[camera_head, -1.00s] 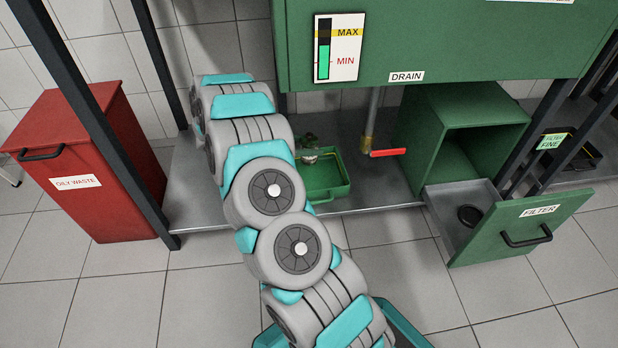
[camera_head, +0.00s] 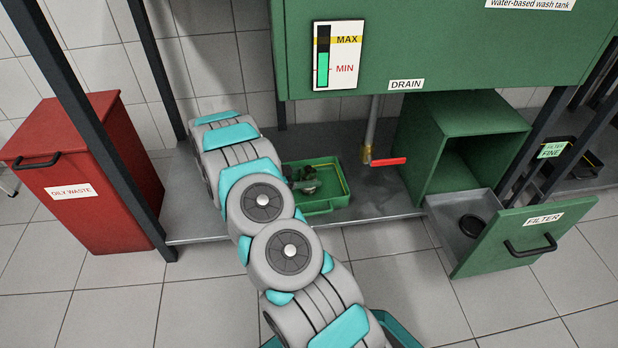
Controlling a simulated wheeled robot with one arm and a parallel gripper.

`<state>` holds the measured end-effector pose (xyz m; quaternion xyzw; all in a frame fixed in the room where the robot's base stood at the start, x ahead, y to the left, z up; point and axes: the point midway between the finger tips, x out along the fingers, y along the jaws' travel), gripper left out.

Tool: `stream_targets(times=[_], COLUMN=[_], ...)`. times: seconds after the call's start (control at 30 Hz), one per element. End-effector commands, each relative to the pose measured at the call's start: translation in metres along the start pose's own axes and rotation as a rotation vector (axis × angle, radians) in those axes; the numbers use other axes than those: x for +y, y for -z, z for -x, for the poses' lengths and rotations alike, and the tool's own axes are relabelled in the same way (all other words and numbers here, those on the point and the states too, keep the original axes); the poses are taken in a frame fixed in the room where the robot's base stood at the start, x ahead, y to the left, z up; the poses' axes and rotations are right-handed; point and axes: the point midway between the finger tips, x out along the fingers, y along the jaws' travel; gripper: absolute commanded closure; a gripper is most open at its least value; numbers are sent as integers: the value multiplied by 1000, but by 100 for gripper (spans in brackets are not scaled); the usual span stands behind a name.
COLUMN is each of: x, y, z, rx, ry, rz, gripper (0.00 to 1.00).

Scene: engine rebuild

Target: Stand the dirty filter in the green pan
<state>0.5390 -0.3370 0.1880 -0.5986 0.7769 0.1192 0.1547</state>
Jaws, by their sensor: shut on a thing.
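The green pan (camera_head: 326,207) sits on the grey shelf under the tank, with its left side hidden by my arm. A small dark object with a metallic round part, which looks like the dirty filter (camera_head: 309,186), is inside the pan's outline. My gripper (camera_head: 293,173) shows only as a small dark part at the pan's left, shut on the filter. My arm hides most of the gripper. I cannot tell whether the filter touches the pan floor or whether it is upright.
The filter drawer (camera_head: 458,243) is open at the right, with a dark round piece (camera_head: 472,226) in it. A red drain handle (camera_head: 388,161) sticks out right of the pan. A red oily waste bin (camera_head: 88,170) stands at the left, behind a dark post (camera_head: 95,140).

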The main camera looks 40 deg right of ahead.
Motion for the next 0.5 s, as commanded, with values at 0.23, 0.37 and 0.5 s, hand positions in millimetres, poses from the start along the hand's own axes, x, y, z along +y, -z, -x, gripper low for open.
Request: stream_targets(times=[0.23,0.37,0.5], x=[0,0,0], y=[-2,-2,-2], z=[-1,-1,-1], rx=[0,0,0], ry=[0,0,0], rz=[0,1,1], gripper=[17,2,1])
